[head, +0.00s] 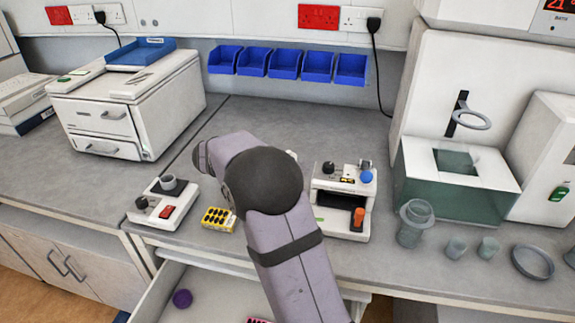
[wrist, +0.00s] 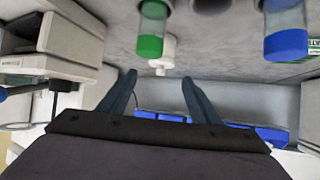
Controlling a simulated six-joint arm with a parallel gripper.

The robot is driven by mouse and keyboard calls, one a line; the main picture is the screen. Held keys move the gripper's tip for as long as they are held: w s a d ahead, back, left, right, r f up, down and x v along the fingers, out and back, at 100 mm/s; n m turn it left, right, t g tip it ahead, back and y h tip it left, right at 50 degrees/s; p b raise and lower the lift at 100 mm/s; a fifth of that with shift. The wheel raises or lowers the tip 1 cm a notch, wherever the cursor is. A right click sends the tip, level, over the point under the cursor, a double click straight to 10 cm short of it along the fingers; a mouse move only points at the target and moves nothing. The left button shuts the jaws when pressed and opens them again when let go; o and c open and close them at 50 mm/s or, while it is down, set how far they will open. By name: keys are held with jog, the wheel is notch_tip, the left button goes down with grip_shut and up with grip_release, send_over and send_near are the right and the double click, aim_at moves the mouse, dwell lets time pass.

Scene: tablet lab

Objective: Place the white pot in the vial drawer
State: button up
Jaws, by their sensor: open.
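The white pot (wrist: 164,50) shows in the wrist view, on the grey bench beyond my fingertips, slightly right of the green-capped vial. My gripper (wrist: 159,77) is open, with its fingers apart and nothing between them; the pot is ahead of the gap. In the head view my arm hides the gripper; a small pale patch beside the arm cannot be identified for certain. An open drawer (head: 172,273) shows at the bottom of the head view, left of my arm. It holds a purple ball (head: 182,298) and a pink item (head: 258,320), partly hidden.
A green-capped vial (wrist: 150,40) and a blue-capped vial (wrist: 286,40) are close to my gripper. A yellow vial block (head: 218,218), a small device (head: 163,205) and a white instrument (head: 341,185) surround my arm. Glassware (head: 413,222) stands at right.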

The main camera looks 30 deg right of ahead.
jog(key=w+r+m+t+y+p, duration=0.2)
jog(key=w+m+t+y+p, duration=0.25)
jog(key=m+y+p, duration=1.05)
jog(key=s+d+m+h, duration=0.1)
jog(key=d+m+h, duration=0.1)
jog(key=m+h, duration=0.1)
jog(key=d+m+h, duration=0.2)
jog(key=m+h, duration=0.1)
jog(key=m, duration=0.2)
jog(key=s+d+m+g+h+b, duration=0.1)
jog(key=d+m+h, duration=0.2)
jog(key=m, duration=0.2)
jog(key=shift+s+r, duration=0.1)
jog(key=shift+s, duration=0.25)
jog(key=f, duration=0.1)
jog(key=a+f+b, duration=0.1)
jog(key=s+f, duration=0.1)
jog(key=shift+a+f+m+g, duration=0.2)
jog(key=shift+a+m+g, duration=0.05)
jog(key=shift+a+m, duration=0.15)
jog(key=shift+a+f, duration=0.15)
jog(key=shift+f, duration=0.05)
jog(key=shift+x, duration=1.05)
